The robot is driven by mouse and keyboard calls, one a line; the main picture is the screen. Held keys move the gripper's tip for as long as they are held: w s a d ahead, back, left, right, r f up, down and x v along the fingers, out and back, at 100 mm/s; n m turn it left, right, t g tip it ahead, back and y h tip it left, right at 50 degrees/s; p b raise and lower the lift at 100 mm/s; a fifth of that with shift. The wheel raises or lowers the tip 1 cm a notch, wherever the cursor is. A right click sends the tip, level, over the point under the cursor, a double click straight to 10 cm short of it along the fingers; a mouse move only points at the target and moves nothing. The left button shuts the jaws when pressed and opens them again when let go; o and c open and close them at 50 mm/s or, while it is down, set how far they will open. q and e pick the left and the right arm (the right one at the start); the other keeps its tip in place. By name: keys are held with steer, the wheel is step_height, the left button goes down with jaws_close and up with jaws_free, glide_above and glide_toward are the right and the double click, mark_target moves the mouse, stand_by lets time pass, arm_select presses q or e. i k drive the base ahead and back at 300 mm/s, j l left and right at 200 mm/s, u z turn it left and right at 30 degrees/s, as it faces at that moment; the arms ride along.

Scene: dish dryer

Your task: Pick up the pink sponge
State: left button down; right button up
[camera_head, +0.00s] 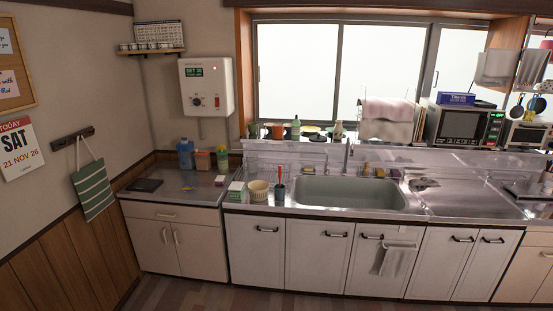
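Neither of my grippers is in view. I cannot pick out a pink sponge for certain, as the small items are only a few pixels wide. Small yellowish-brown items (366,169) stand on the ledge behind the sink, right of the tap. A small flat item (220,180) lies on the left counter, and its kind is unclear. The steel sink basin (350,193) looks empty.
The left counter holds a blue container (186,153), jars and a dark flat object (145,185). A cream ribbed bowl (258,190) and a red-and-blue item (280,193) stand left of the sink. A microwave (463,124) is at right. The floor in front is clear.

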mark_target(220, 180)
steer(key=i+l+u, duration=0.1)
steer(key=i+u, duration=0.15)
steer(key=i, duration=0.4)
steer(key=i+l+u, duration=0.2)
steer(key=i, duration=0.4)
steer(key=i+j+u, duration=0.15)
steer(key=i+u, duration=0.3)
steer(key=i, duration=0.15)
steer(key=i+u, duration=0.45)
steer(key=i, duration=0.2)
steer(key=i+z, duration=0.25)
steer(key=i, duration=0.25)
steer(key=i+j+z, duration=0.2)
steer(key=i, duration=0.25)
steer(key=i+j+z, duration=0.25)
steer(key=i, duration=0.2)
steer(key=l, duration=0.1)
